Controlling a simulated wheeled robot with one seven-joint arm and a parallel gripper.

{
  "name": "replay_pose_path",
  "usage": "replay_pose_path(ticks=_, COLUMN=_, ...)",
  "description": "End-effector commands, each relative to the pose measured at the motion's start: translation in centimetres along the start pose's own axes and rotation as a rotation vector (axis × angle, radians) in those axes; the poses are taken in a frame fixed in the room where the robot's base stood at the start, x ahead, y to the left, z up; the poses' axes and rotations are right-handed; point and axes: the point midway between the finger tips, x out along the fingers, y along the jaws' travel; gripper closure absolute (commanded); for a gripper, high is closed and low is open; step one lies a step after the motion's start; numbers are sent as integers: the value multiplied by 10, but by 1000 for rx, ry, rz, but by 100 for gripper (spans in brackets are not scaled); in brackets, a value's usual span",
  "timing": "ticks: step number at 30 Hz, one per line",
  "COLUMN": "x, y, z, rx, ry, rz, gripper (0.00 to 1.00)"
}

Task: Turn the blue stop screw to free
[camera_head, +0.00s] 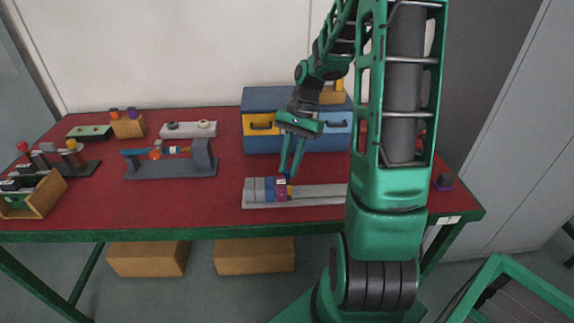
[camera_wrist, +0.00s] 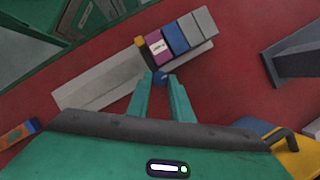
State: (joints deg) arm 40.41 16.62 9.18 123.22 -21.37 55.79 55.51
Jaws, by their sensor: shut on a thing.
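The blue stop screw (camera_wrist: 161,77) is a small round knob beside the magenta block (camera_wrist: 157,48) with a white label. My gripper (camera_wrist: 161,80) has its two green fingertips on either side of the screw and is shut on it. In the head view my gripper (camera_head: 290,176) reaches down to the block row from above, and its fingertips mostly hide the screw. The magenta block (camera_head: 282,190) sits in a row with blue and grey blocks on a pale grey rail (camera_head: 320,193). I cannot tell the screw's turn angle.
A blue cabinet (camera_head: 262,137) with drawers stands behind the rail. A grey fixture (camera_head: 170,168) with a blue and orange part is to the left. A wooden box (camera_head: 42,199) stands at the far left. The red table (camera_head: 150,208) is bare along its front.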

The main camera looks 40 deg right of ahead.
Motion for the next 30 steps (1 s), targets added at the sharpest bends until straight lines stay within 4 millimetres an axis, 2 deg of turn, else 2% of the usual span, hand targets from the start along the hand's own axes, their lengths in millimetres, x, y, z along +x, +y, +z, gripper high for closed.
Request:
replay_pose_path(ticks=1, x=-2, y=-6, z=-1, rx=-48, ry=9, rz=9, gripper=100)
replay_pose_path(ticks=18, x=-2, y=-12, z=1, rx=-528, ry=14, rz=208, gripper=100)
replay_pose_path(ticks=30, x=-1, y=-13, z=2, rx=-718, ry=14, rz=288, gripper=100)
